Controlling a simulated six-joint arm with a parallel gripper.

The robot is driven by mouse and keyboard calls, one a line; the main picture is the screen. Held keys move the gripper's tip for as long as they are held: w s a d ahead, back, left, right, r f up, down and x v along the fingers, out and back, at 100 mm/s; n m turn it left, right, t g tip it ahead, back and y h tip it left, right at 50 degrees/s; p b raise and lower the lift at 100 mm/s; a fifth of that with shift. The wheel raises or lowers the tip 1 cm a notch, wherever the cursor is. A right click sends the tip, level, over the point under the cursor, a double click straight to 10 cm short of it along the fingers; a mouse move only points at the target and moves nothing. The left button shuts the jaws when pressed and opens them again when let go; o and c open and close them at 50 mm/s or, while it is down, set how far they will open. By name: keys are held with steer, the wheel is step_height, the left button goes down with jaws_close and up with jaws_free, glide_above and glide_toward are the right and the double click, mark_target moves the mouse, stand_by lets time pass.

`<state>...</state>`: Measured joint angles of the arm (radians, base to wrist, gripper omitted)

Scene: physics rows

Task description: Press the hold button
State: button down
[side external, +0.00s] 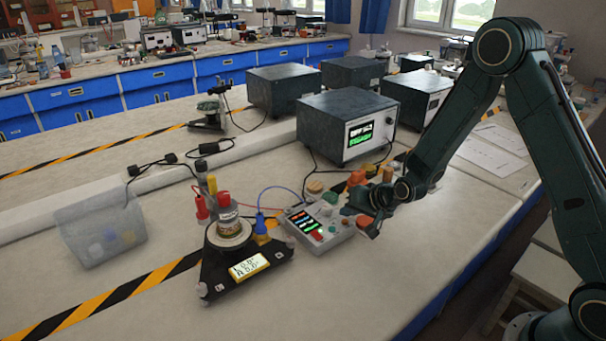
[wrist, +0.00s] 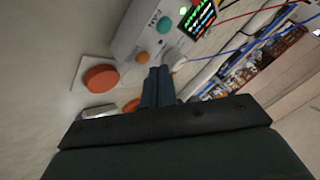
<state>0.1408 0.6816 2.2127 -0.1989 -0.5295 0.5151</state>
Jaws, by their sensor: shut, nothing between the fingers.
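A light grey control box (side external: 322,232) with a lit display and several coloured buttons sits on the bench in the side view. In the wrist view the box (wrist: 128,38) carries a teal button (wrist: 164,25) and a small orange button (wrist: 143,57); the lettering beside them is too small to read surely, so I cannot tell which button is hold. My gripper (wrist: 158,72) has its fingers together, with nothing between them, and the tips appear close to the box's edge near the orange button. In the side view my gripper (side external: 372,228) is at the box's right end. Contact cannot be told.
A large orange-red round button (wrist: 101,77) on a pale plate lies beside the box. A black triangular stand (side external: 240,280) with a small readout is left of the box. Wires run behind it. Dark instrument cases (side external: 345,120) stand farther back.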

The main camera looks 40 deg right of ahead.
mark_target(348, 225)
steer(key=shift+f, duration=0.8)
stand_by(1.1)
steer(key=shift+r, duration=0.1)
stand_by(0.3)
steer(key=shift+r, duration=0.65)
steer(key=shift+r, duration=0.1)
steer(key=shift+r, duration=2.45)
